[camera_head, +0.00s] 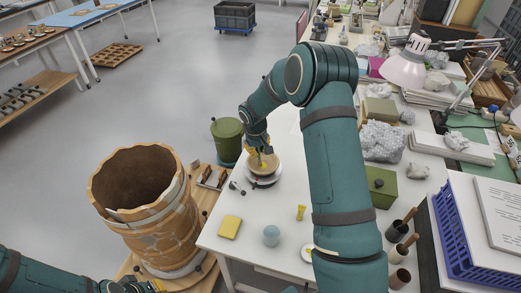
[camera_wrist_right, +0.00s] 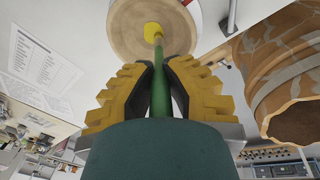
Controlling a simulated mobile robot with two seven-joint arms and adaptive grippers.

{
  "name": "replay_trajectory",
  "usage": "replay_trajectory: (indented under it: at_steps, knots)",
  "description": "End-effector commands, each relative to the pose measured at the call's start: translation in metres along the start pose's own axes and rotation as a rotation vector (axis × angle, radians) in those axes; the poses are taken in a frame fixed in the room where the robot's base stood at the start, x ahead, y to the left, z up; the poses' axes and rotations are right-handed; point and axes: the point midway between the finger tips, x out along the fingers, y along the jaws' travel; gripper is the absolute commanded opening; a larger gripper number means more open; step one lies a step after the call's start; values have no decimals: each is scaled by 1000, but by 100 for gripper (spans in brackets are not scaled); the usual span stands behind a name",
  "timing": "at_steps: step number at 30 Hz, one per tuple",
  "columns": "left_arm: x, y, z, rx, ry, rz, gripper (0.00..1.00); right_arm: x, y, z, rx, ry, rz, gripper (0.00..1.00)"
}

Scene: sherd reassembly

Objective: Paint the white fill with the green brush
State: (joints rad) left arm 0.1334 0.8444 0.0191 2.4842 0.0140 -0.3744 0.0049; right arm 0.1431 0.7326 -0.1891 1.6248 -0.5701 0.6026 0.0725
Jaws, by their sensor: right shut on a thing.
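My right gripper (camera_head: 262,150) is shut on the green brush (camera_wrist_right: 160,85), seen upright in the right wrist view between yellow-padded fingers. The brush's yellow end (camera_wrist_right: 153,31) lies over a round tan bowl (camera_wrist_right: 128,22); whether it touches cannot be told. In the head view the bowl (camera_head: 266,169) stands on the white table under this gripper, partly hidden by it. A large brown patched vessel (camera_head: 165,235) stands at the left; whitish fill (camera_head: 122,214) shows along its rim. My left gripper (camera_head: 135,286) is partly cut off at the bottom edge, and its jaw opening is unclear.
The white table (camera_head: 235,255) holds a yellow sponge (camera_head: 229,227), a blue-grey jar (camera_head: 271,235) and a small yellow item (camera_head: 301,212). A green bin (camera_head: 228,138) stands behind. Rocks, a lamp (camera_head: 406,66) and a blue crate (camera_head: 455,235) crowd the right.

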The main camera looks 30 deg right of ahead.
Motion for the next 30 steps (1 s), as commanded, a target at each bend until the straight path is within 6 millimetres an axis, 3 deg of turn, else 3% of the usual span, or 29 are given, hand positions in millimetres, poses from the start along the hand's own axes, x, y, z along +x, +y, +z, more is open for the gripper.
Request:
replay_trajectory:
  at_steps: [11,30]
  knots:
    - [-3,1,0,0,0,0,0,-5,0,-1,0,1,-1,0]
    - [-29,11,-4,0,0,0,0,-51,8,-6,0,0,-1,0]
